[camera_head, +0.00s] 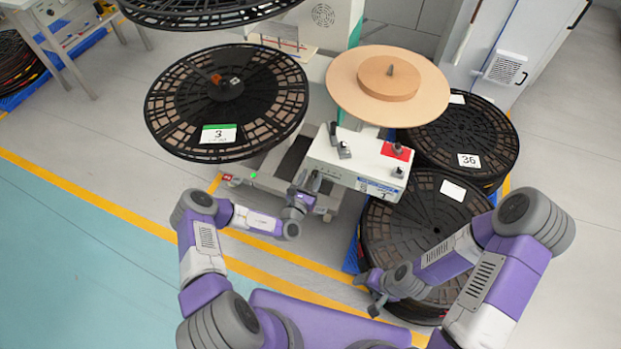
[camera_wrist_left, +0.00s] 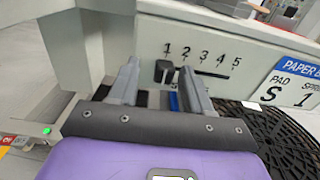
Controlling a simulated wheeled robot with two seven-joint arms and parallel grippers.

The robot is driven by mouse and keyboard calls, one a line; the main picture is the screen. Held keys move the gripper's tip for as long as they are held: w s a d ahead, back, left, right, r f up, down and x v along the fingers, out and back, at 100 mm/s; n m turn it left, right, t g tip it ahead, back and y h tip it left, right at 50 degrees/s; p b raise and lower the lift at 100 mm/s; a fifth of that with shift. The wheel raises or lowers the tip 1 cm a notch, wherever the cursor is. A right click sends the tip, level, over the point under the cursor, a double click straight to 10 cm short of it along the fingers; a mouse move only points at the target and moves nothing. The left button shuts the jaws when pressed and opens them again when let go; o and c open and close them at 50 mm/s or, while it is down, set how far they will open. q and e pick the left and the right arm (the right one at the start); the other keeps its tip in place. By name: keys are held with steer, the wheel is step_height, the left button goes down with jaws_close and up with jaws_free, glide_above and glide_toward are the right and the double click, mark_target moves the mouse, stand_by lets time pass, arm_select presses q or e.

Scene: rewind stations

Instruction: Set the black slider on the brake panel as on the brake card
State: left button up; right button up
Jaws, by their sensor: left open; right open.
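The brake panel (camera_wrist_left: 225,40) is the front face of a pale box with a horizontal slot numbered 1 to 5; the box also shows in the head view (camera_head: 330,160). The black slider (camera_wrist_left: 164,69) sits at the left end of the slot, below the 1. My left gripper (camera_wrist_left: 159,73) is open, with its fingers on either side of the slider. I cannot tell if they touch it. The card (camera_wrist_left: 292,84) right of the slot is cut off in the wrist view; "PAPER B", "PAD", "S" and "1" show. My right gripper (camera_head: 376,293) is open and empty, low over a reel.
Black reels (camera_head: 425,220) are stacked below and right of the box. A large reel labelled 3 (camera_head: 218,134) hangs to the left, and a wooden disc (camera_head: 345,85) sits behind the box. Black levers (camera_head: 340,149) and a red plate (camera_head: 397,151) are on top of the box.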

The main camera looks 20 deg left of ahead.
arm_select(q)
steer(key=s+p, duration=0.2)
steer(key=s, duration=0.5)
steer(key=shift+s+a, duration=0.25)
steer(key=shift+a, duration=0.2)
